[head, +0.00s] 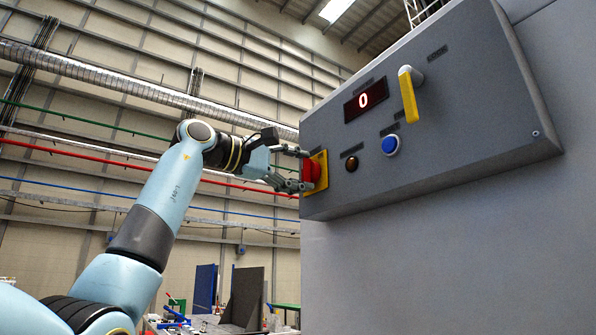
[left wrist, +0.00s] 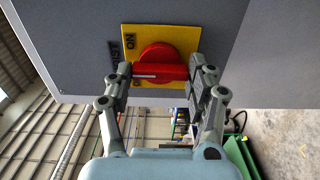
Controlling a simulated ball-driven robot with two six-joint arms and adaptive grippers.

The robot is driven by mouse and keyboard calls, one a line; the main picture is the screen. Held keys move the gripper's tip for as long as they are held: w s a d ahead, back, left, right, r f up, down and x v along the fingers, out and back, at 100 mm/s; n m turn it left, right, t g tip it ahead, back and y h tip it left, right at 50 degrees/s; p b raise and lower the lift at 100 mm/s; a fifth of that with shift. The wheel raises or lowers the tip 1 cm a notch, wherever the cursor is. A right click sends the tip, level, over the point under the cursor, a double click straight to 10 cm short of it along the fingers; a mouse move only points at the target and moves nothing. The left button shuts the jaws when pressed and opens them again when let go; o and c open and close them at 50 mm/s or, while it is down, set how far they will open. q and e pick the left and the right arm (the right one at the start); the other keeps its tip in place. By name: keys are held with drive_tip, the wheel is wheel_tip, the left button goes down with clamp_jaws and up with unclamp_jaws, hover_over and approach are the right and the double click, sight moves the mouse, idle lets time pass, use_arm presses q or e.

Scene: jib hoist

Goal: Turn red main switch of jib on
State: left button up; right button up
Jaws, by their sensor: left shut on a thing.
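The red main switch (head: 311,170) sits on a yellow plate (head: 321,171) at the left end of the grey control panel (head: 455,110). In the left wrist view the red switch (left wrist: 158,66) is a round knob with a grip bar lying across the picture, with a white line on it. The yellow plate (left wrist: 186,37) has "ON" lettering at its upper left; other lettering is partly covered. My left gripper (head: 300,168) is shut on the switch's bar, one finger at each end in the left wrist view (left wrist: 160,75). My right gripper is not in view.
The panel also carries a red "0" display (head: 366,102), a yellow-and-white lever (head: 409,95), a blue button (head: 390,145) and a dark amber lamp (head: 351,164). Open hall space lies left of the panel, with a cluttered floor below.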

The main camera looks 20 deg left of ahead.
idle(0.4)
use_arm(q)
drive_tip(key=o, duration=1.2)
drive_tip(key=shift+a, duration=0.1)
drive_tip(key=v, duration=1.1)
drive_tip(key=shift+s+a, duration=0.25)
drive_tip(key=shift+s, duration=0.1)
drive_tip(key=shift+f, duration=0.15)
